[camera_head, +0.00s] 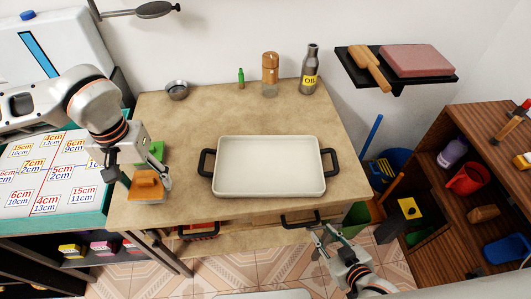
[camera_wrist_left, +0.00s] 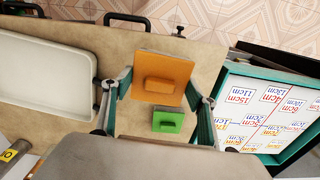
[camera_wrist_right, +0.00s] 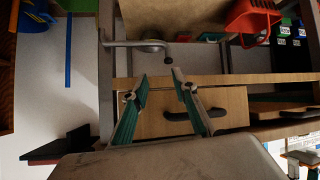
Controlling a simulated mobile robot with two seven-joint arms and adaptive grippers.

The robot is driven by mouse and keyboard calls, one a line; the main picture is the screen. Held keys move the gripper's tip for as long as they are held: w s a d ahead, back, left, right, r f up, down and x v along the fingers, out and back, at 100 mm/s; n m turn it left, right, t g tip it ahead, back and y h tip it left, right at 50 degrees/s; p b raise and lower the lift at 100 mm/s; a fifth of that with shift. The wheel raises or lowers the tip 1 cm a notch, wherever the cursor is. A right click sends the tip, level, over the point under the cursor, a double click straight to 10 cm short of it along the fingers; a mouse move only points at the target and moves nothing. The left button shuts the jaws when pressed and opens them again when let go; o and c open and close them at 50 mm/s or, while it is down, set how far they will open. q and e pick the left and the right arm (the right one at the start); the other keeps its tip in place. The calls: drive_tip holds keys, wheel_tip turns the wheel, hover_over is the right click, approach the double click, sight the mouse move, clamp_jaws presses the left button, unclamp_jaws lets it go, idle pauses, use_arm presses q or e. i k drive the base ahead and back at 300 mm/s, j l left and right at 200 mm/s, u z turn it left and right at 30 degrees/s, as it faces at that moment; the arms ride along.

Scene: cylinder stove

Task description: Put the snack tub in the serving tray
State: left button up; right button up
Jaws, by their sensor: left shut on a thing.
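The serving tray (camera_head: 270,165) is a white rectangular tray with black side handles, bare inside, in the middle of the table. It also shows at the left of the left wrist view (camera_wrist_left: 45,85). An orange square tub (camera_head: 147,186) with a raised block on top is at the table's front left; no label shows whether it is the snack tub. My left gripper (camera_head: 148,180) has its fingers on both sides of it, as the left wrist view shows on the orange tub (camera_wrist_left: 163,65). My right gripper (camera_head: 322,230) is open and empty before the table's front edge.
A smaller green block (camera_head: 157,150) lies behind the orange tub. A metal bowl (camera_head: 177,90), green bottle (camera_head: 241,78), wooden mill (camera_head: 270,74) and oil bottle (camera_head: 309,70) stand along the back. Table surface between the orange tub and tray is clear.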

sight(268, 167)
drive_tip(key=l, duration=0.45)
drive_tip(key=i+l, duration=0.15)
drive_tip(key=l, duration=0.75)
drive_tip(key=i, duration=0.05)
